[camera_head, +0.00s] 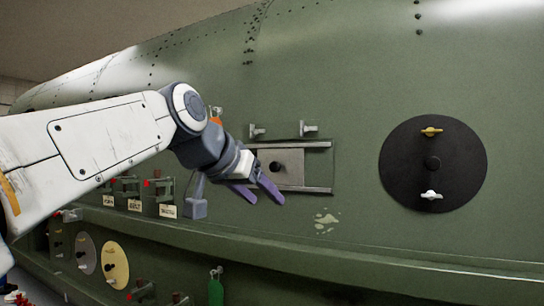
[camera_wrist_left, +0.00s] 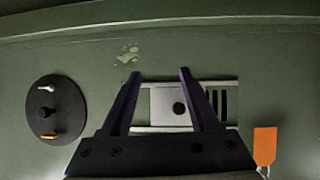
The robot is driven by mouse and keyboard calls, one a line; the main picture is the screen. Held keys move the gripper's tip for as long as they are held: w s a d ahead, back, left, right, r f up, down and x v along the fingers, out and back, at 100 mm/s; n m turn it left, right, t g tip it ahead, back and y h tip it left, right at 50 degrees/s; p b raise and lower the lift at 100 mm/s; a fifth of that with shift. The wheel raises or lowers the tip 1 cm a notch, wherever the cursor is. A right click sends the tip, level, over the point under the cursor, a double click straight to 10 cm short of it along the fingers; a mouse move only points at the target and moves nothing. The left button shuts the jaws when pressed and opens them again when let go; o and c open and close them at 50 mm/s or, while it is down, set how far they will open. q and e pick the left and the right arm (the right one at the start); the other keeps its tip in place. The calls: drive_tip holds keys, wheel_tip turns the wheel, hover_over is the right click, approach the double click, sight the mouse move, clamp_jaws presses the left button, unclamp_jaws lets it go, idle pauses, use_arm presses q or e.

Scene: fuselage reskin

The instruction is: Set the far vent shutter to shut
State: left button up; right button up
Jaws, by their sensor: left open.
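The vent shutter (camera_head: 292,160) is a pale grey sliding plate with a dark round knob, set between two horizontal rails on the green fuselage wall. In the left wrist view the plate (camera_wrist_left: 163,101) leaves several dark vent slots (camera_wrist_left: 218,102) uncovered at its right, so it stands at least partly open. My left gripper (camera_head: 267,200) is open and empty, its purple fingers in front of the shutter's lower left in the head view. In the left wrist view its fingers (camera_wrist_left: 160,74) straddle the plate and knob in the picture; contact cannot be seen. My right gripper is out of view.
A black disc (camera_head: 409,170) with a yellow and a white latch is right of the shutter. Two small grey fittings (camera_head: 308,128) stick out above it. An orange tag (camera_wrist_left: 265,146) hangs beside the vent. Labelled switch boxes (camera_head: 135,192) and a ledge (camera_head: 350,248) lie lower.

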use_arm(q)
drive_tip(key=t+p, duration=0.1)
drive_tip(key=t, duration=0.1)
approach(274, 165)
drive_tip(key=p+x, duration=0.3)
drive_tip(key=x, duration=0.3)
drive_tip(key=shift+w+d+f, duration=0.1)
drive_tip(key=shift+w+f, duration=0.05)
drive_tip(key=shift+w, duration=0.2)
drive_tip(key=shift+w+d+f+p, duration=0.3)
drive_tip(key=shift+w+f+p, duration=0.15)
drive_tip(key=shift+w, duration=0.15)
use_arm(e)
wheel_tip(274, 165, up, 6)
use_arm(q)
drive_tip(key=shift+r, duration=0.1)
clamp_jaws()
